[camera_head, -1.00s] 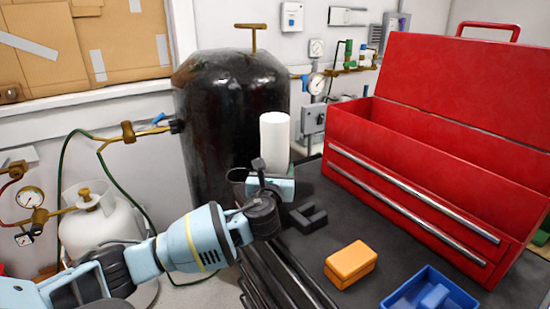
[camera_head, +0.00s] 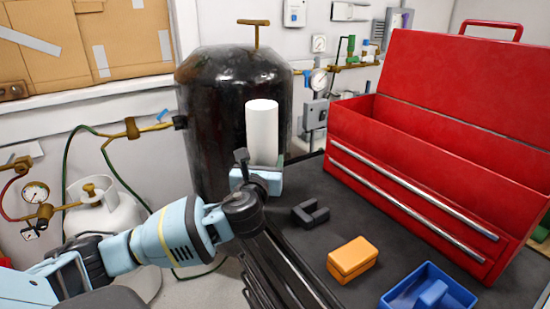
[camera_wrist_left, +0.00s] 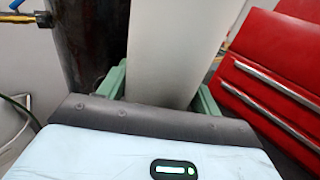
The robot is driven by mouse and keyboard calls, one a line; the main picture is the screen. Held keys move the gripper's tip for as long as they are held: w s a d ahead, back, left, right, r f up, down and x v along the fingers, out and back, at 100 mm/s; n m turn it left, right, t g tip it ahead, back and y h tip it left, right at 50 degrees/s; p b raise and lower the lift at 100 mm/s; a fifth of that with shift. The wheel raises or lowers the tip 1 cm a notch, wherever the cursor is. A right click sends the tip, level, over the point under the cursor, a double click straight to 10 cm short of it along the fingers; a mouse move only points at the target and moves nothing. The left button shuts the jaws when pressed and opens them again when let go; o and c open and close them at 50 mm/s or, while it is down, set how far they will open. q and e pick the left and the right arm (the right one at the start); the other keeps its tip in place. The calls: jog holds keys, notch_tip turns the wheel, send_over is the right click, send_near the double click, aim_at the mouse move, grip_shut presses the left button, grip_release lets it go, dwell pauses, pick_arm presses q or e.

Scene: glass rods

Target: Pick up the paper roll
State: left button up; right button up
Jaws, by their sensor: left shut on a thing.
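The paper roll (camera_head: 262,132) is a plain white upright cylinder in the head view, in front of the black tank. My left gripper (camera_head: 262,168) is shut on its lower part. In the left wrist view the white roll (camera_wrist_left: 172,45) stands between the two green fingers of my left gripper (camera_wrist_left: 162,90), one on each side. The roll's lower end is hidden behind the gripper body. My right gripper is in neither view.
A red open toolbox (camera_head: 420,195) stands right of the roll on the dark cart top (camera_head: 300,245). A dark notched block (camera_head: 310,214), an orange box (camera_head: 352,258) and a blue tray (camera_head: 398,299) lie nearer. The black tank (camera_head: 215,120) stands behind the gripper.

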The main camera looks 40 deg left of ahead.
pick_arm(q)
jog(key=s+r, duration=0.1)
jog(key=s, duration=0.9)
jog(key=shift+s+a, duration=0.2)
jog(key=shift+a, duration=0.1)
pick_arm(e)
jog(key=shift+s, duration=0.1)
